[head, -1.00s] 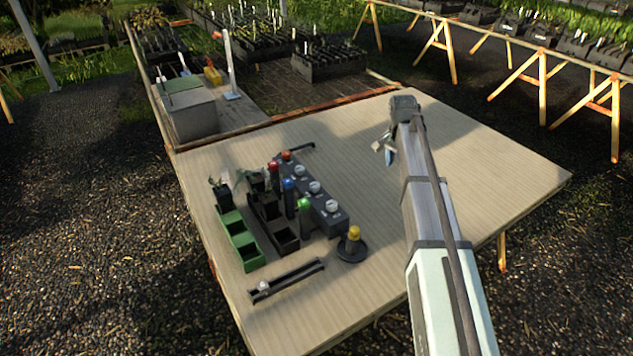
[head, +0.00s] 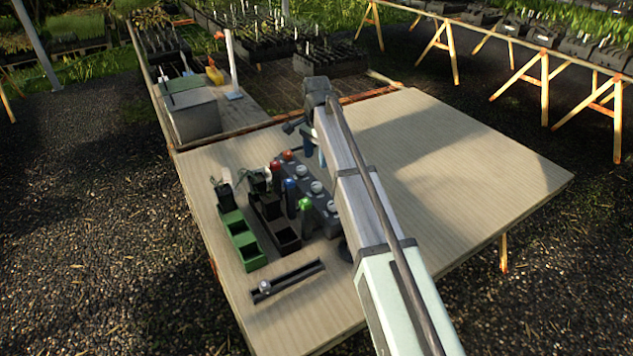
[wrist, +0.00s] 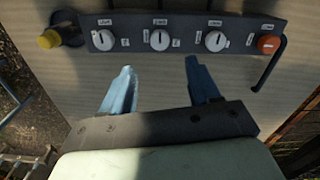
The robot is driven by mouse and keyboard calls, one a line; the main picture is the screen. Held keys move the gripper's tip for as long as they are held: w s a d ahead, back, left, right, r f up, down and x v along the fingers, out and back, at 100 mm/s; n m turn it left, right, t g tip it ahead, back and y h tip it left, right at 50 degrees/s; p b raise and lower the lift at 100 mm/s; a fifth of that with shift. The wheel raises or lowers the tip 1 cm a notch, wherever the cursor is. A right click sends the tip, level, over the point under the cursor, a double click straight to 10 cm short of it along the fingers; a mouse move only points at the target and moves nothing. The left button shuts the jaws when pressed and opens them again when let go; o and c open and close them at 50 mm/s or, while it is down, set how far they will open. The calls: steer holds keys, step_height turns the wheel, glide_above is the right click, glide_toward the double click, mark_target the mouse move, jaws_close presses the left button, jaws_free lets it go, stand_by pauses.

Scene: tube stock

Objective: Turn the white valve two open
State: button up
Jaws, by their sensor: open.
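A dark valve panel (wrist: 190,22) crosses the top of the wrist view. It carries three white round knobs in a row: the left (wrist: 103,40), the middle (wrist: 159,39) and the right (wrist: 215,41). Small labels sit around them, too small to read surely, so I cannot tell which is two. My gripper (wrist: 162,78) is open and empty, its blue fingers apart from the panel. The middle knob lies ahead, between the fingers' lines. In the head view the knobs (head: 316,187) show left of my arm, with the gripper near the panel's far end.
An orange knob (wrist: 268,44) and a dark bent handle (wrist: 270,72) are at the panel's right. A yellow-topped part (wrist: 48,39) is at its left. Green (head: 238,240) and black trays, coloured upright pieces and a slider rail (head: 288,281) stand nearby. The table's right side is clear.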

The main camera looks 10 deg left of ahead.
mark_target(316, 184)
step_height(316, 184, down, 11)
steer(key=shift+r, duration=0.2)
stand_by(0.4)
steer(key=c, duration=1)
